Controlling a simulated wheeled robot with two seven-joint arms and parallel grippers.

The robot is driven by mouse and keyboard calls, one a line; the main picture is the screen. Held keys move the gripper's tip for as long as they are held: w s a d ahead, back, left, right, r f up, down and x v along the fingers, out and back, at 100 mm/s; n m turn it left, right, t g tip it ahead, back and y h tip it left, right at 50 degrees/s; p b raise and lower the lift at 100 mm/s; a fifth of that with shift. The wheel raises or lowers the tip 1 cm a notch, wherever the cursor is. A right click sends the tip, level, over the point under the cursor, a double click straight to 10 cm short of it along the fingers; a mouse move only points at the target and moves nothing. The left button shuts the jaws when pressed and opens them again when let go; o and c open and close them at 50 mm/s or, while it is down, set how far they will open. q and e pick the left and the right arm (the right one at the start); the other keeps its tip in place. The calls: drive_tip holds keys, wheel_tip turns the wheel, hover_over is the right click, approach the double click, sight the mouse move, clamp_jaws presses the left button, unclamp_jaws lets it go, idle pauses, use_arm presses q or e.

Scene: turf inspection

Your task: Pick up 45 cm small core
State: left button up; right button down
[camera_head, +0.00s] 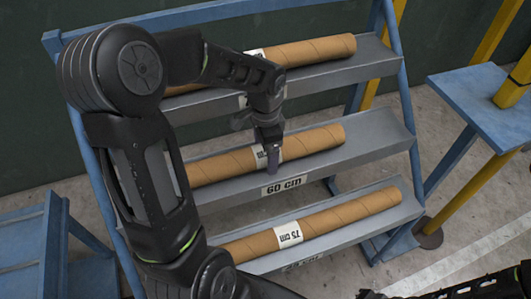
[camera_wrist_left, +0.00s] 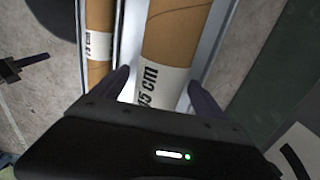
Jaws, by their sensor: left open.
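A brown cardboard core (camera_head: 315,139) lies on the middle tier of a blue-framed rack; its white label is partly covered by my gripper. In the left wrist view this core (camera_wrist_left: 177,32) carries a label ending in "5 cm", seemingly "45 cm", its first digit partly hidden. My left gripper (camera_head: 268,158) is open over the core at its label. In the left wrist view its fingers (camera_wrist_left: 163,88) stand on either side of the core; contact cannot be told. Part of my right arm (camera_head: 455,287) shows at the lower right; its jaws are unclear.
The middle tier's edge has a "60 cm" tag (camera_head: 284,186). A longer core marked "75 cm" (camera_head: 340,218) lies on the bottom tier. Another core (camera_head: 318,50) lies on the top tier, partly behind my left arm. A blue stand (camera_head: 480,100) is at right.

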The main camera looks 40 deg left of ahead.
use_arm(q)
drive_tip(key=shift+f, duration=0.35)
idle(0.3)
clamp_jaws()
idle(0.8)
